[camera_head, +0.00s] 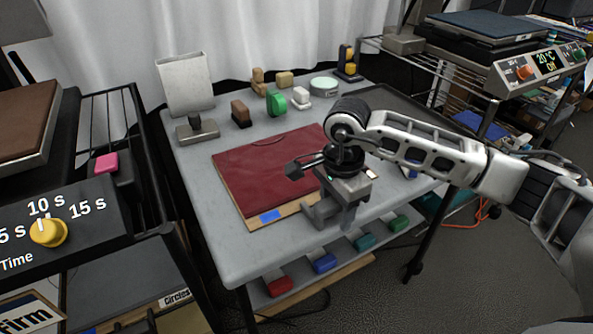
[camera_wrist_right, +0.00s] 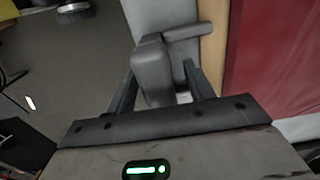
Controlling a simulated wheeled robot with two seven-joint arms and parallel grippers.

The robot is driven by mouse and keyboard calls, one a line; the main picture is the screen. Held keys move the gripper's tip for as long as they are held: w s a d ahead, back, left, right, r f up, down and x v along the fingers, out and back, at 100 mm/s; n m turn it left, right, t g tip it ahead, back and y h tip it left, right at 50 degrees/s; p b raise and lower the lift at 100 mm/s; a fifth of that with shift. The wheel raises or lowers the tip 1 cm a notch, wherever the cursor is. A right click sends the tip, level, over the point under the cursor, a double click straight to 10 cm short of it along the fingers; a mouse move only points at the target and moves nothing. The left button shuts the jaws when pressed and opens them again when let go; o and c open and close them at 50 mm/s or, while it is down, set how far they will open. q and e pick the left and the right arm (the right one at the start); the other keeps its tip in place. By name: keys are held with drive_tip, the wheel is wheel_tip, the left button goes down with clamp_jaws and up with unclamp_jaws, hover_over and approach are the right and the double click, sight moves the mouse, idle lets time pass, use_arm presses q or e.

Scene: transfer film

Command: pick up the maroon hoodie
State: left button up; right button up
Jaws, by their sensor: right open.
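In the right wrist view the maroon cloth (camera_wrist_right: 275,60) shows at the right, apart from the fingers. My left gripper is not in view.
The grey table (camera_head: 222,247) has a stand (camera_head: 198,128) and several small coloured blocks, including a green one (camera_head: 277,103), at the back. A heat-press-like machine (camera_head: 510,55) stands back right. A dark control box (camera_head: 75,222) stands left.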

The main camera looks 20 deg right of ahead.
clamp_jaws()
drive_tip(key=shift+r, duration=0.1)
